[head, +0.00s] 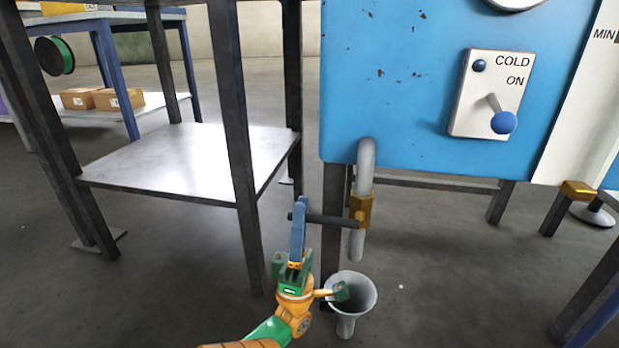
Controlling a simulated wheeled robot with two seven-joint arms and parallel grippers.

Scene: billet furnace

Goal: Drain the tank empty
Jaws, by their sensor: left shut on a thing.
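The blue tank (420,110) fills the upper right of the head view, its top cut off. A grey drain pipe (366,160) bends down from its lower left edge through a brass valve (361,208). A dark stem (330,220) runs left from the valve to a blue lever (298,232), which hangs down roughly parallel to the pipe. My left gripper (295,268) is shut on the lower end of the lever. A grey funnel (349,300) stands below the pipe's open end. No flow shows at the pipe's end. My right gripper is out of view.
A white COLD/ON switch plate (490,95) with a blue-knobbed lever sits on the tank. A white panel marked MIN (590,100) is at right. A dark-legged metal table (190,160) stands close at left; cardboard boxes (90,98) lie behind it.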

